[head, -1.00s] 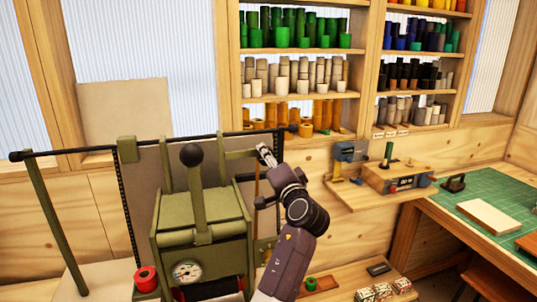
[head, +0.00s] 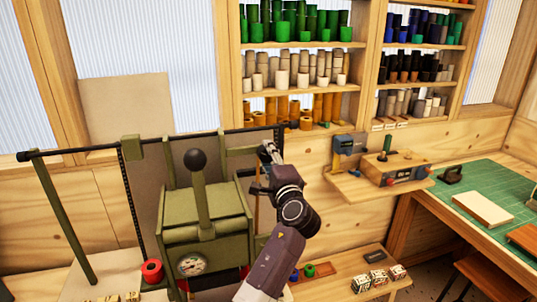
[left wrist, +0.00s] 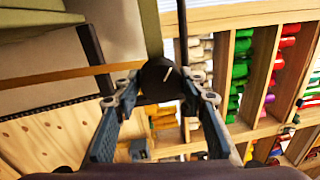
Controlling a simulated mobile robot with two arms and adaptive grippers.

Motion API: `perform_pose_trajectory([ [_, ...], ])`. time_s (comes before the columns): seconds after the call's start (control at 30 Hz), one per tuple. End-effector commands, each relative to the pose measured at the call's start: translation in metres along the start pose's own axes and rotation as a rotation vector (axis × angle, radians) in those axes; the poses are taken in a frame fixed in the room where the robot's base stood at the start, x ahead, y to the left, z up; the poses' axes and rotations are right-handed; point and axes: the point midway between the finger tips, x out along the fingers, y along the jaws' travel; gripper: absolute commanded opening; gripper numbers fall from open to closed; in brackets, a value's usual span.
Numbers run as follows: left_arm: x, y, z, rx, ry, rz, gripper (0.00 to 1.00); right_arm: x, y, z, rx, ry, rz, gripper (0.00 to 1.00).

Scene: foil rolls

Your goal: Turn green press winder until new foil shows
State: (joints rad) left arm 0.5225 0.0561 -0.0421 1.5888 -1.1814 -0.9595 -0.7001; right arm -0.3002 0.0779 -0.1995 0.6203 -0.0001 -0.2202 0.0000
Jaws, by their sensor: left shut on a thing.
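The green press (head: 205,225) stands at the left of the head view, with an upright lever with a black ball and a dial. My left gripper (head: 267,151) is at its right side, by the upper bracket. In the left wrist view the winder's dark round knob (left wrist: 158,76), with a pale mark on its face, sits between the fingertips of my left gripper (left wrist: 160,90), which is shut on it. A thin copper-brown strip (left wrist: 60,75) runs beside it; I cannot tell if it is new foil. My gripper and wrist hide part of the winder. My right gripper is out of view.
A black rail (head: 85,148) runs across the press top. A red roll (head: 152,271) stands at its left. Shelves of coloured rolls (head: 300,68) fill the back wall. A wall ledge (head: 362,190) carries tools, and a low bench (head: 335,277) holds small rolls and blocks.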

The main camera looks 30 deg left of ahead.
Motion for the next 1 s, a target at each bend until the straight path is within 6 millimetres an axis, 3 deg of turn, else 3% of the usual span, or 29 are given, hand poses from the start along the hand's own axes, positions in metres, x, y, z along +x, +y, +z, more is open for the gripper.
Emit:
perform_pose_trajectory([
  [0.37,0.002,-0.007,0.003,0.002,-0.005,-0.012,0.14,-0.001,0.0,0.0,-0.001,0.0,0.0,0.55],
  [0.4,0.002,-0.007,0.003,0.001,-0.005,-0.012,0.4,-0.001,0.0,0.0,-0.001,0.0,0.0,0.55],
  [0.53,0.002,-0.006,0.003,0.001,-0.004,-0.011,0.55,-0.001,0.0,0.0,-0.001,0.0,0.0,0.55],
  [0.83,-0.001,-0.003,0.001,0.002,-0.001,-0.005,0.56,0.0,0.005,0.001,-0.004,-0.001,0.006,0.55],
  [1.0,-0.018,-0.001,0.0,0.001,0.001,-0.003,0.56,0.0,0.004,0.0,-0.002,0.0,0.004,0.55],
])
